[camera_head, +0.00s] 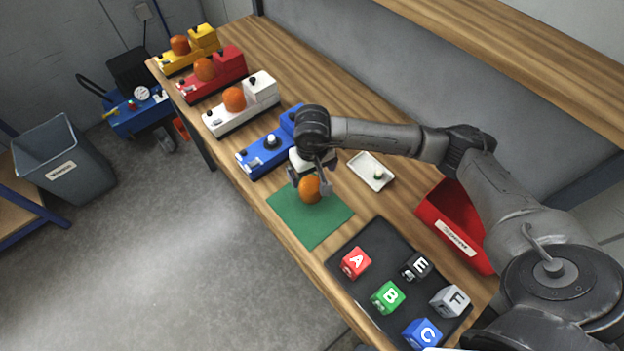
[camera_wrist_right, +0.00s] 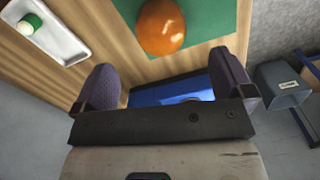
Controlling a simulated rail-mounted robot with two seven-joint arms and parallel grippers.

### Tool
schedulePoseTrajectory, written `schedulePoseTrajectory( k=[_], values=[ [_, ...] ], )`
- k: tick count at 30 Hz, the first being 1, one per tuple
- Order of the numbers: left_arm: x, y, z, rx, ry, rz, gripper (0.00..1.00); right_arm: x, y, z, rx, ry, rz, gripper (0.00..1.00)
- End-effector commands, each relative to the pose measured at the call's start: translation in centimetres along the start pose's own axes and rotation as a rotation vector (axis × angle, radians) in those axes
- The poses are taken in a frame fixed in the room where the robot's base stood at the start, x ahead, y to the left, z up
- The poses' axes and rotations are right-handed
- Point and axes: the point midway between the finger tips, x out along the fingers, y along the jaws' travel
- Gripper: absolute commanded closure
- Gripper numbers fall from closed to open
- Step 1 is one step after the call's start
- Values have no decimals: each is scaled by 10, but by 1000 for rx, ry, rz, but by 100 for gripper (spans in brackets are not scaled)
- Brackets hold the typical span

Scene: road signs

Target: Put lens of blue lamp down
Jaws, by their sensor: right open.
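The orange lens (camera_head: 309,189) shows at the far corner of the green mat (camera_head: 311,222). In the right wrist view the lens (camera_wrist_right: 161,27) appears against the mat (camera_wrist_right: 205,18), beyond the fingertips and clear of both fingers. My right gripper (camera_head: 310,182) is open, pointing down around or just above the lens; the exact height gap is hard to judge. The blue lamp (camera_head: 262,156) stands behind the mat without an orange lens, a pale bulb (camera_head: 271,141) showing on top; my right wrist hides its far end. My left gripper is not in view.
White, red and yellow lamps with orange lenses stand farther back. A white tray (camera_head: 361,180) with a small greenish-white item lies right of the mat. A red bin (camera_head: 452,226) and a black tray (camera_head: 352,245) with lettered cubes are nearer.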

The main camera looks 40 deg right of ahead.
Motion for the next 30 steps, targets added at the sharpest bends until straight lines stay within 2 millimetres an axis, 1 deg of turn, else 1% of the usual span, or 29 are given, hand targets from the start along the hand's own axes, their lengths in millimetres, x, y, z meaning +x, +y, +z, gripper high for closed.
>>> schedulePoseTrajectory(
  k=[1,3,9,14,30],
  values=[
    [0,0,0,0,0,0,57,-8,0,0,0,2,0,1],
    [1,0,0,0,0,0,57,-16,0,0,0,2,0,1],
    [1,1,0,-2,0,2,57,-30,0,0,0,0,1,1],
    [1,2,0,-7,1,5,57,-33,0,0,1,-1,0,1],
    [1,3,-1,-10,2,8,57,-33,0,0,0,-1,0,1]
  ],
)
